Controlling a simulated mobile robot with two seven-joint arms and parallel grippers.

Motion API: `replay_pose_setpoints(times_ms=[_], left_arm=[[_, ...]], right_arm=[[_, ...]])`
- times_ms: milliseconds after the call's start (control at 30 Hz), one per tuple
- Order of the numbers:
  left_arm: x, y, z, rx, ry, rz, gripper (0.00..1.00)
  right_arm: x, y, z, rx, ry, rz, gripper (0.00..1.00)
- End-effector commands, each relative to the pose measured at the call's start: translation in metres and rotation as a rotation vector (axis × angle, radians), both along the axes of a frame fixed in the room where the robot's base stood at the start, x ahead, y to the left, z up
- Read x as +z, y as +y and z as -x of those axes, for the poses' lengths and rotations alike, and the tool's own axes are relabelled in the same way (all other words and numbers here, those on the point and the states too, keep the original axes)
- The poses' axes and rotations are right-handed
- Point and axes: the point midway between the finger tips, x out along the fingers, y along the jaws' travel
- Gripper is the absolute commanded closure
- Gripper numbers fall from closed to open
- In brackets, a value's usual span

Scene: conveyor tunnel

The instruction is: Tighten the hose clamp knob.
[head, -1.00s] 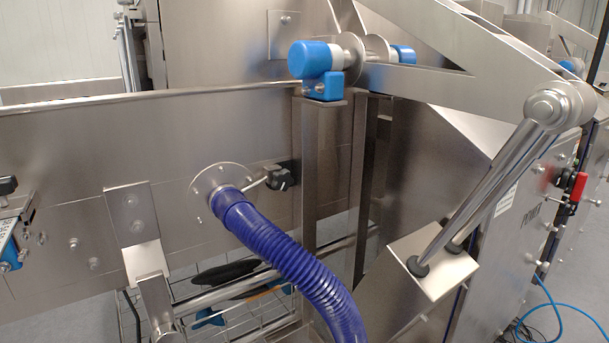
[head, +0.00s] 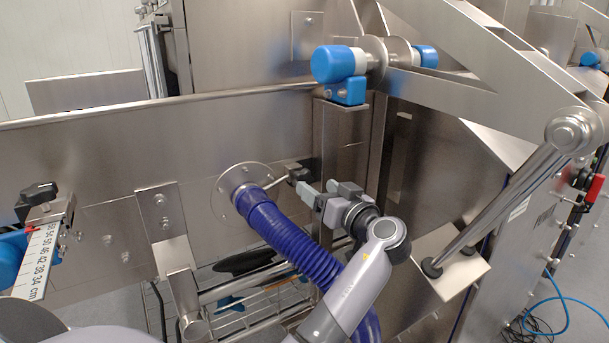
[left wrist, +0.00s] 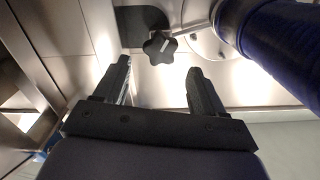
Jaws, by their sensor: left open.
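The hose clamp knob is a black star-shaped knob (head: 300,174) on a thin metal rod, beside the blue hose's round flange (head: 232,180) on the steel wall. The knob also shows in the left wrist view (left wrist: 160,48), just beyond the fingertips. The blue ribbed hose (head: 290,240) runs down from the flange, partly hidden by my left arm. My left gripper (head: 318,196) is open, close to the knob, just below and to its right; in the left wrist view its two fingers (left wrist: 158,70) stand apart with nothing between them. My right gripper is not in view.
A steel post (head: 340,140) stands right of the knob, near my gripper. A wire basket (head: 265,298) is low behind the hose. Another black knob (head: 38,192) with a ruler scale is at the left. A slanted steel bar (head: 500,205) crosses the right side.

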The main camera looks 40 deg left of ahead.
Motion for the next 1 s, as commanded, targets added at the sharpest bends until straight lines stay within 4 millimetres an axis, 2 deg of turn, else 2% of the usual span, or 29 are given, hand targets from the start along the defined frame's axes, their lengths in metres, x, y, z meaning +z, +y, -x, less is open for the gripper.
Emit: replay_pose_setpoints(times_ms=[400,567,800,833,967,1000], left_arm=[[0.002,0.056,-0.016,0.001,0.001,-0.003,0.30],[0.000,0.065,-0.019,0.000,0.002,-0.001,0.30],[0.000,0.066,-0.019,-0.001,0.001,0.000,0.30],[0.000,0.066,-0.019,-0.001,0.002,0.000,0.36],[0.000,0.066,-0.019,-0.001,0.002,0.000,0.79],[0.000,0.066,-0.019,-0.001,0.002,0.000,0.81]], right_arm=[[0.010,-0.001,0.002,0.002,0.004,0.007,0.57],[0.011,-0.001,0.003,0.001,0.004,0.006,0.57],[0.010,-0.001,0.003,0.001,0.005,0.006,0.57],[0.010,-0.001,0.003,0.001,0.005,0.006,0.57],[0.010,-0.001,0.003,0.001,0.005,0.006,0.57],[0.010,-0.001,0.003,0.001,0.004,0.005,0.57]])
